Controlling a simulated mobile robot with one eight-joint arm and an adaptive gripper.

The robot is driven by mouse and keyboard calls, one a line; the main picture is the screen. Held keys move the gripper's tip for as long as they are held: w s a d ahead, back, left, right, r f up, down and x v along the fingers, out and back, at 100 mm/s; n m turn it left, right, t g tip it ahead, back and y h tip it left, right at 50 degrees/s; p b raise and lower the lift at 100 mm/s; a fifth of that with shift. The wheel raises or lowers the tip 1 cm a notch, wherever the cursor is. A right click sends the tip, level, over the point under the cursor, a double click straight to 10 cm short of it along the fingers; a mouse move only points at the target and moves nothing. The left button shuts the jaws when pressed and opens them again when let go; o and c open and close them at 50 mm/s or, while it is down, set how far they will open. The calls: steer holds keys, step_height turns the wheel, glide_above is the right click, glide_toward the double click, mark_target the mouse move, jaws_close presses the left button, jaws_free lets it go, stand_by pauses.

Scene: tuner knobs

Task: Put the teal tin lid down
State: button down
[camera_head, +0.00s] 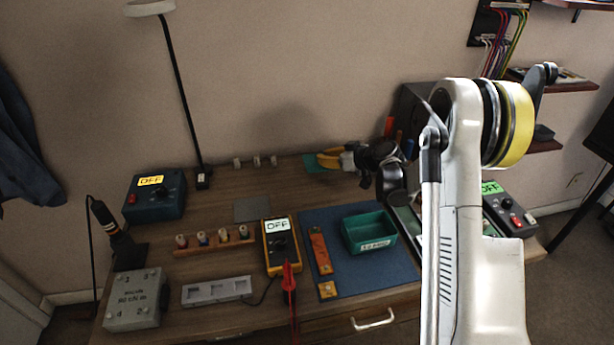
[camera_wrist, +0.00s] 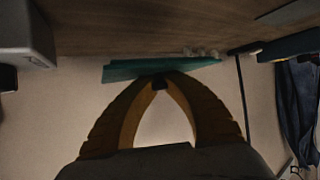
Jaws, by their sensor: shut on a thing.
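The teal tin lid (camera_head: 313,164) is at the back of the desk, partly hidden behind my gripper (camera_head: 325,157) in the head view. My yellow fingers (camera_wrist: 160,82) are shut on the lid. In the wrist view the lid (camera_wrist: 125,69) shows nearly edge-on, as a thin teal slab across the fingertips. It is close to the desk top (camera_wrist: 140,25); I cannot tell if it touches. The open teal tin (camera_head: 369,232) stands on the blue mat (camera_head: 350,285), in front of my gripper and apart from the lid.
Small pale pegs (camera_head: 256,161) stand at the back, left of the lid. A grey square pad (camera_head: 252,209) lies mid-desk. A yellow meter (camera_head: 281,245) stands left of the mat. A lamp (camera_head: 180,80) rises at back left. Bare wood lies around the pad.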

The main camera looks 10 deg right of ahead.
mark_target(311, 177)
steer(key=a+f, duration=0.1)
steer(key=w+a+f+b, duration=0.1)
steer(key=w+a, duration=0.1)
steer(key=shift+a+f, duration=0.4)
step_height(311, 177, down, 4)
steer(key=b, duration=0.2)
steer(key=shift+b, duration=0.3)
steer(key=shift+r, duration=0.15)
steer(key=c, duration=1.9)
jaws_free()
steer(key=shift+c, duration=0.2)
steer(key=o, duration=0.4)
steer(key=shift+o, duration=0.2)
